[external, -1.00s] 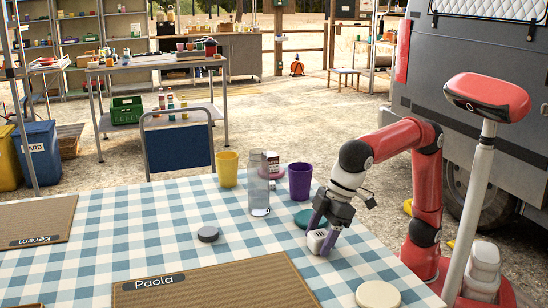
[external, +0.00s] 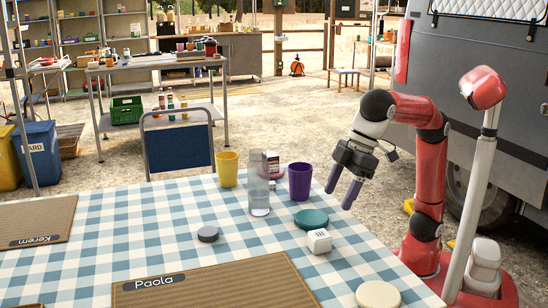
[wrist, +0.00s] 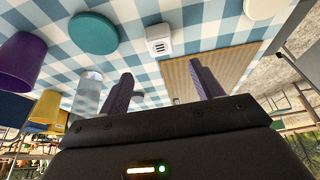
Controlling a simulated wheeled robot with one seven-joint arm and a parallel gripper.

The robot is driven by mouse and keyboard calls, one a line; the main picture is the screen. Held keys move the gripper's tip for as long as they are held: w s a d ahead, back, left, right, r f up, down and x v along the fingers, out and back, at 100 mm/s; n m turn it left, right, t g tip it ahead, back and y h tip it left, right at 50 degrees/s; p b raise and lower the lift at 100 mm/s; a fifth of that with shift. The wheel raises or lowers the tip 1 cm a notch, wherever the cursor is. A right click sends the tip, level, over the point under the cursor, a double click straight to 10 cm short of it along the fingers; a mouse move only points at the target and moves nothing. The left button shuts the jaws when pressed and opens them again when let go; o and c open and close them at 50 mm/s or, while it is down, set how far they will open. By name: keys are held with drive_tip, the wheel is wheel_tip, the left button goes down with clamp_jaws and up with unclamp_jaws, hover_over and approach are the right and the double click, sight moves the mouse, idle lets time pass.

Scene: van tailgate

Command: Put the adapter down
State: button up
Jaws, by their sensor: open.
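The adapter (external: 319,241), a small white cube with dark slots on its face, rests on the checked tablecloth (external: 240,268) between the teal disc and the brown Paola mat. It also shows in the wrist view (wrist: 159,40), with nothing touching it. My gripper (external: 346,196) is open and empty, raised above and to the right of the adapter, near the table's right edge. In the wrist view its two purple fingers (wrist: 165,88) are spread apart with nothing between them.
A teal disc (external: 311,219) lies just behind the adapter. A purple cup (external: 300,181), a clear bottle (external: 259,190) and a yellow cup (external: 228,169) stand behind. A grey disc (external: 208,234), a cream disc (external: 378,295) and the Paola mat (external: 220,285) lie nearby.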

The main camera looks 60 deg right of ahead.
drive_tip(key=w+d+f+m, duration=0.1)
drive_tip(key=w+d, duration=0.2)
drive_tip(key=d, duration=0.4)
drive_tip(key=w+d+f+m+t+h, duration=0.1)
drive_tip(key=w+d+f, duration=0.1)
drive_tip(key=d, duration=0.6)
drive_tip(key=w+d+f+m, duration=0.2)
drive_tip(key=w+d, duration=0.1)
drive_tip(key=d, duration=0.4)
drive_tip(key=shift+w+d+f, duration=0.2)
drive_tip(key=shift+w+d, duration=0.05)
drive_tip(key=shift+w, duration=0.1)
drive_tip(key=s+d+f+m+h, duration=0.1)
drive_tip(key=s+d+f+m, duration=0.1)
drive_tip(key=d+f, duration=0.5)
drive_tip(key=s+d+f+m+t+h, duration=0.1)
drive_tip(key=s+d+f+m, duration=0.2)
drive_tip(key=d, duration=1.1)
wheel_tip(320, 180, down, 4)
drive_tip(key=s, duration=0.2)
drive_tip(key=shift+s+f, duration=0.15)
drive_tip(key=shift+s, duration=0.15)
